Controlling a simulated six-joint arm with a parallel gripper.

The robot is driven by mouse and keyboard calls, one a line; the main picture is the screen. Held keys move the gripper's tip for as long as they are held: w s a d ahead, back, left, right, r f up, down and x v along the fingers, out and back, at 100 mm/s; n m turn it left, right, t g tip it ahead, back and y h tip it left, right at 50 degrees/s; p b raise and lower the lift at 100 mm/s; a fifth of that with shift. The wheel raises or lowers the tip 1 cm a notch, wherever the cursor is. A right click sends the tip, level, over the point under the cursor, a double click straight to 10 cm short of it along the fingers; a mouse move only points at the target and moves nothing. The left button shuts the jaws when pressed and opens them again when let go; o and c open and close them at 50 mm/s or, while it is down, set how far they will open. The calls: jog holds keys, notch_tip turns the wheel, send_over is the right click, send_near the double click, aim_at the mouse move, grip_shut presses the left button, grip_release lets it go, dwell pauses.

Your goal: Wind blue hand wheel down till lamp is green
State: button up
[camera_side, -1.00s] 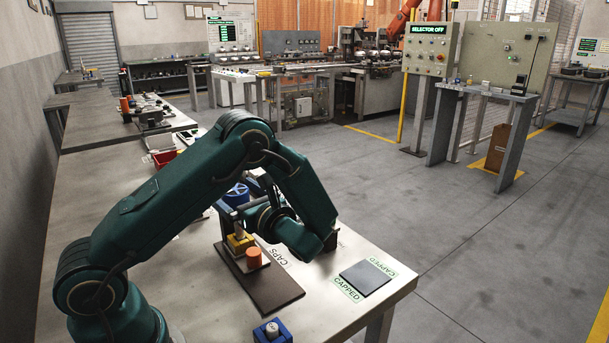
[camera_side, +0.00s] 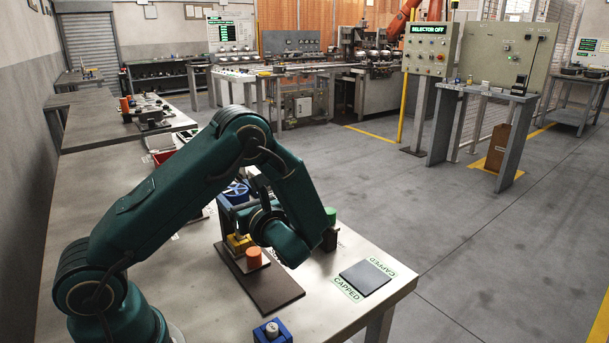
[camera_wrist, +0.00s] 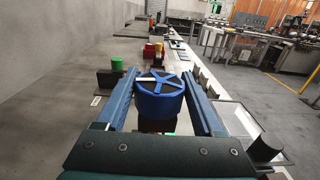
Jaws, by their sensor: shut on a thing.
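The blue hand wheel (camera_side: 237,190) stands at the far side of the bench fixture in the side view. In the wrist view the same spoked wheel (camera_wrist: 160,96) sits between the two fingers of my gripper (camera_wrist: 160,76). The gripper is shut on its rim, one finger on each side. In the side view my wrist and forearm hide most of the grip. A small bright green patch (camera_wrist: 171,134) shows just below the wheel in the wrist view; I cannot tell whether it is the lamp.
A brown board (camera_side: 278,292) with a yellow block (camera_side: 239,243) and an orange cylinder (camera_side: 253,257) lies near my wrist. A dark pad (camera_side: 366,278) marked CAPPED is at the bench's right end. A green cylinder (camera_wrist: 117,63) stands beyond the left finger.

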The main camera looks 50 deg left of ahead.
aim_at(241, 198)
jog(key=o, duration=1.4)
jog(key=shift+c, duration=0.2)
jog(key=shift+d, duration=0.1)
jog(key=shift+d, duration=2.5)
